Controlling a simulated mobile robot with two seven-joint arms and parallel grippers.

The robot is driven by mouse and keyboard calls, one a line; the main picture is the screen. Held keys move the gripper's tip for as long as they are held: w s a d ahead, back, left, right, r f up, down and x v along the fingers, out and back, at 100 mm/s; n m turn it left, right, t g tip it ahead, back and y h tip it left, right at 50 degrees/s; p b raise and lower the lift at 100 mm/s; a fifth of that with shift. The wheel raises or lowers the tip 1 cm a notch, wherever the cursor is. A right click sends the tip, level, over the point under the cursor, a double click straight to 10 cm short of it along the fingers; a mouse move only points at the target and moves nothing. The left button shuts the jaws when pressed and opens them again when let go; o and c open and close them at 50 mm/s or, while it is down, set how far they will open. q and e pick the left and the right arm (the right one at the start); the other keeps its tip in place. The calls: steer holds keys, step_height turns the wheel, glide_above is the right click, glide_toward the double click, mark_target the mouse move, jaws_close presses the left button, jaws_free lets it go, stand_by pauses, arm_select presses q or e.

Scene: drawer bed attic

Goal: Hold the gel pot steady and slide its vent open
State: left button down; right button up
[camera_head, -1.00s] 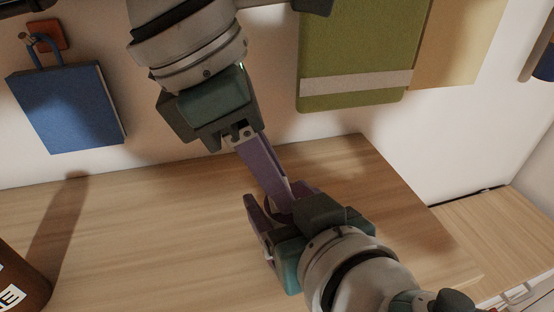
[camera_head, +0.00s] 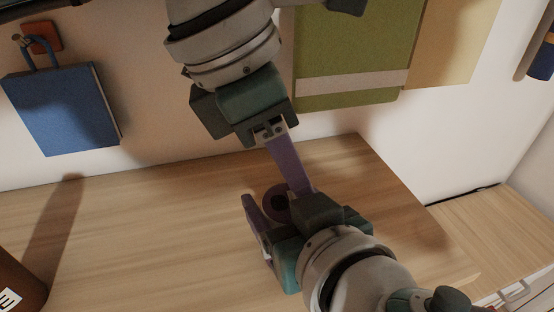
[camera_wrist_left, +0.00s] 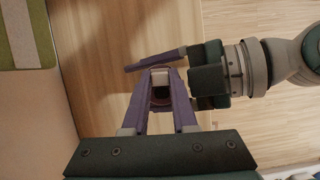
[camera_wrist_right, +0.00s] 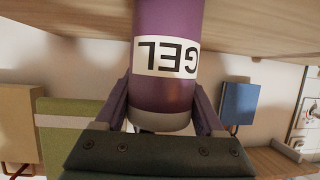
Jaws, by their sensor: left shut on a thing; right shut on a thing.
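The gel pot (camera_head: 277,204) is purple and mostly hidden behind the grippers in the head view. In the right wrist view the pot (camera_wrist_right: 165,90) fills the middle, with a white GEL label upside down in the picture. My right gripper (camera_head: 274,210) is shut on the pot's body, one finger on each side. My left gripper (camera_head: 302,186) reaches in from above in the picture, its fingers at the pot's top. In the left wrist view the dark, reddish pot top (camera_wrist_left: 160,96) shows between its fingers. The vent itself is too small and covered to make out.
A brown container (camera_head: 18,280) stands at the lower left. A blue book-like item (camera_head: 65,112) hangs on a red hook, and a green panel (camera_head: 350,55) hangs on the wall behind.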

arm_select(q)
steer(key=c, duration=1)
jaws_free()
steer(key=shift+d, duration=0.1)
arm_select(e)
steer(key=shift+s+a, duration=0.1)
arm_select(q)
steer(key=shift+o, duration=0.2)
steer(key=v, duration=1.2)
arm_select(e)
steer(key=o, duration=1.5)
